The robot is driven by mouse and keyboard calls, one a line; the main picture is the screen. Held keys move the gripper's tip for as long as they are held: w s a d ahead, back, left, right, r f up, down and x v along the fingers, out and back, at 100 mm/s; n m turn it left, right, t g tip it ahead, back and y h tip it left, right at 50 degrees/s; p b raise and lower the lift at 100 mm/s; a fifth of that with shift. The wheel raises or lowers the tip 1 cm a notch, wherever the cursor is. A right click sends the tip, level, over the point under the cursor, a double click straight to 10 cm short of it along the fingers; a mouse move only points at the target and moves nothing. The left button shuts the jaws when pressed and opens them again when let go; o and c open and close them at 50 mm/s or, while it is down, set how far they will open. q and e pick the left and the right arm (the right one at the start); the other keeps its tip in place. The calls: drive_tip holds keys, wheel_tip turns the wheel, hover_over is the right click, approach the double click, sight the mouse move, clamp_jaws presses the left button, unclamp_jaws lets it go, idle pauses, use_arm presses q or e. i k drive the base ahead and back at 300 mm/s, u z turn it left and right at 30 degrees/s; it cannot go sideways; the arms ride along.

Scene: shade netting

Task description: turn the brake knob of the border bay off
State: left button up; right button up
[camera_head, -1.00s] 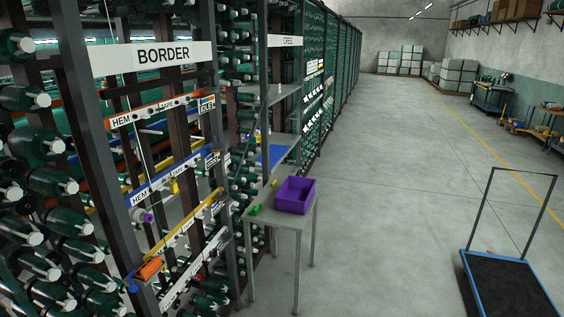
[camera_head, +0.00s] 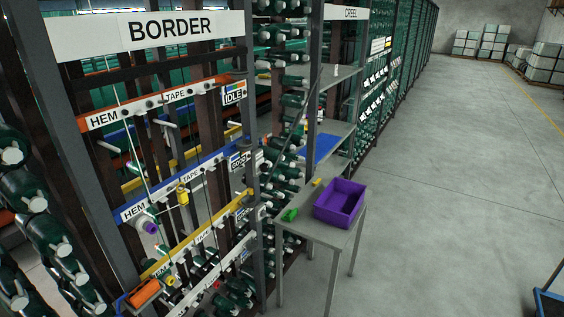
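The border bay stands at the left in the head view, under a white BORDER sign (camera_head: 172,27). It has an orange rail (camera_head: 150,108), a blue rail (camera_head: 172,187) and a yellow rail (camera_head: 205,233), with HEM and TAPE labels. An IDLE tag (camera_head: 233,93) is at the right end of the orange rail. Small dark and light fittings sit along the rails; I cannot tell which is the brake knob or how it is set. A yellow piece (camera_head: 182,195) hangs at the blue rail, with a purple-ended spool (camera_head: 149,228) below its left part. Neither gripper is in view.
A grey metal table (camera_head: 330,236) stands right of the bay, with a purple bin (camera_head: 340,203) and a green item (camera_head: 290,215) on it. Green spools (camera_head: 45,235) fill the left edge. An orange item (camera_head: 144,292) is low at the bay's front.

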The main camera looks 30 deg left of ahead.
sight(263, 167)
drive_tip(key=u, duration=0.3)
drive_tip(key=i, duration=0.7)
drive_tip(key=u, duration=0.5)
